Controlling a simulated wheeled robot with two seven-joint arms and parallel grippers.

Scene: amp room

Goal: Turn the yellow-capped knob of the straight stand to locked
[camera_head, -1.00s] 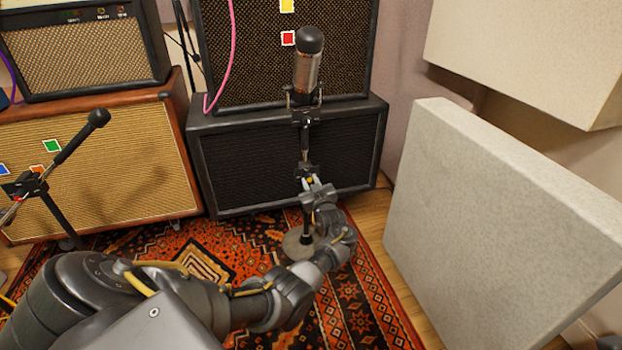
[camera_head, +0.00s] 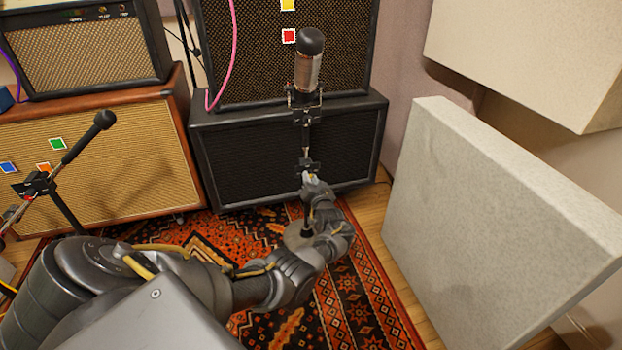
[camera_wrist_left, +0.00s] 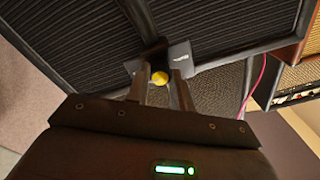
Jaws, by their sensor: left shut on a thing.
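The straight stand (camera_head: 307,140) stands upright on a round base, with a large microphone (camera_head: 308,62) at its top. My left gripper (camera_head: 308,179) is at the clamp partway up the stand and hides much of it from the head view. In the left wrist view the yellow-capped knob (camera_wrist_left: 159,78) sits between the two fingertips of my left gripper (camera_wrist_left: 160,82), which is shut on it. The angle of the knob cannot be read. My right gripper is not in view.
A second stand with a tilted boom (camera_head: 75,145) is at the left. Black speaker cabinets (camera_head: 245,160) stand close behind the straight stand. A pale acoustic panel (camera_head: 490,220) leans at the right. A patterned rug (camera_head: 370,290) covers the floor.

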